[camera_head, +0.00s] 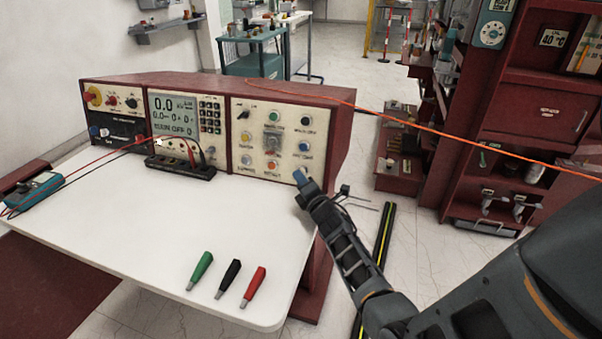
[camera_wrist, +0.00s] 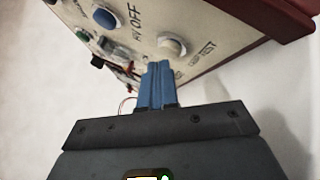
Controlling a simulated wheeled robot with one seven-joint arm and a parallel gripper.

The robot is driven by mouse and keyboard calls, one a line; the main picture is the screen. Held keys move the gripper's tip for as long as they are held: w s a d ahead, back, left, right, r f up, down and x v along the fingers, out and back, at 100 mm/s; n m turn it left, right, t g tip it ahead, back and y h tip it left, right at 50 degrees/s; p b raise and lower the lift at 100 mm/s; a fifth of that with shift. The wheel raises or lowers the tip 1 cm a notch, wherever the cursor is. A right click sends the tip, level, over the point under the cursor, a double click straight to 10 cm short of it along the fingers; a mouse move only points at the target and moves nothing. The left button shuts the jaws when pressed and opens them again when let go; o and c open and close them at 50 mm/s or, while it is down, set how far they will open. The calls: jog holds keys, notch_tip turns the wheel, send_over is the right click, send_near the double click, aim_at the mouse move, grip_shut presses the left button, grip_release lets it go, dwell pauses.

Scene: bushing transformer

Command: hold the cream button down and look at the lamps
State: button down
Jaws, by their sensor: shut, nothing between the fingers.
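The cream button (camera_wrist: 172,44) is a round pale cap on the control panel in the wrist view, beside lettering that ends in "TEST". My gripper (camera_wrist: 160,70) has its blue fingers shut together, with the tips just short of the button in the picture; I cannot tell whether they touch. In the head view my gripper (camera_head: 300,177) is at the lower right of the right-hand panel (camera_head: 288,130) and hides the button there. That panel carries several coloured round caps, among them a green one (camera_head: 275,118) and a yellow one (camera_head: 246,136). I cannot tell which are lit.
A blue button (camera_wrist: 105,18) is close by on the panel. A black terminal block (camera_head: 182,168) with leads stands on the white desk (camera_head: 130,225); green, black and red probes (camera_head: 228,277) lie at its front. An orange cable (camera_head: 430,128) crosses above the floor.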

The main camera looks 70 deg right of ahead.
jog(key=shift+d+f, duration=0.1)
jog(key=shift+d, duration=0.35)
dwell(1.5)
jog(key=shift+a, duration=0.1)
jog(key=shift+a+r+b, duration=0.2)
jog(key=shift+a+b, duration=0.1)
jog(key=shift+a, duration=0.45)
jog(key=shift+s+a+r+b, duration=0.15)
jog(key=shift+a+b, duration=0.45)
jog(key=shift+a, duration=0.45)
jog(key=shift+a+r+b, duration=0.15)
jog(key=shift+a+b, duration=0.4)
jog(key=shift+a, duration=0.45)
jog(key=shift+a+r, duration=0.3)
jog(key=shift+a, duration=0.1)
jog(key=shift+s, duration=0.1)
